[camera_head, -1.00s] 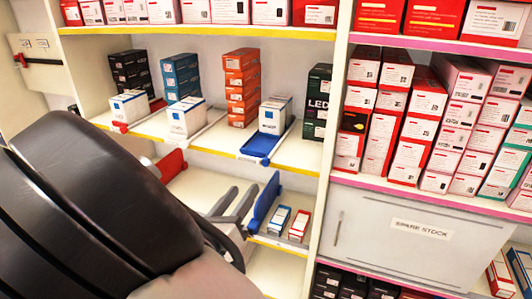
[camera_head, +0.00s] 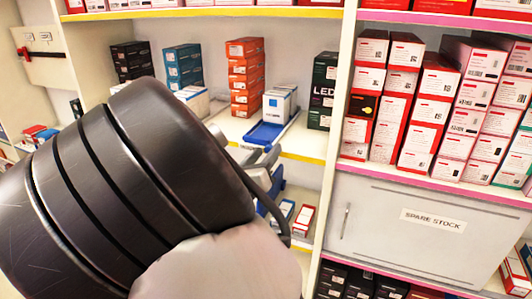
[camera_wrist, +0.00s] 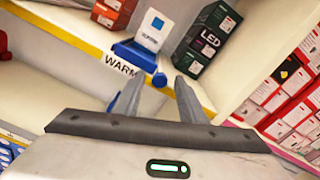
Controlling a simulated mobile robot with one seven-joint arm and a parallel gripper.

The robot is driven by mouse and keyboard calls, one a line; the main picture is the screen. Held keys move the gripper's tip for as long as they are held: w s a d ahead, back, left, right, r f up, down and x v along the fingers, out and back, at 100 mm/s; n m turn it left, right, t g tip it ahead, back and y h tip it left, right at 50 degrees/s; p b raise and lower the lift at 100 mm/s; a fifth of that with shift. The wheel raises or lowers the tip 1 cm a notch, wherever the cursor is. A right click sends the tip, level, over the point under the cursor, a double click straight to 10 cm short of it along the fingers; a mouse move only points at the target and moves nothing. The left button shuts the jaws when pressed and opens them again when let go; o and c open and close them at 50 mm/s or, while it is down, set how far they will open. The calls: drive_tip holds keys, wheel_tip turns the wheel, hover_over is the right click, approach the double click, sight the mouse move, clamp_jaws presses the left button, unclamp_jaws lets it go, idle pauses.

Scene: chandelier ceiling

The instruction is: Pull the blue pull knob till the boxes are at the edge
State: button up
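A blue pull tray (camera_head: 268,133) lies on the yellow-edged shelf and bears white-and-blue boxes (camera_head: 279,104). The boxes stand towards its back, behind the shelf's front edge. In the wrist view the blue tray (camera_wrist: 132,52) reaches the edge beside a "WARM" label, and a round blue pull knob (camera_wrist: 160,79) sticks out at its front. My gripper (camera_wrist: 159,84) is open, its two grey fingers on either side of the knob in the picture. I cannot tell whether they touch it. In the head view my gripper (camera_head: 262,156) is just below the tray's front, partly hidden by my arm.
Orange boxes (camera_head: 245,80) and a dark LED box (camera_head: 323,92) stand on either side of the tray's boxes. A "SPARE STOCK" cabinet (camera_head: 420,235) closes off the right.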

clamp_jaws()
drive_tip(key=p+v, duration=0.6)
drive_tip(key=v, duration=0.8)
drive_tip(key=shift+s, duration=0.2)
unclamp_jaws()
drive_tip(key=shift+a, duration=0.1)
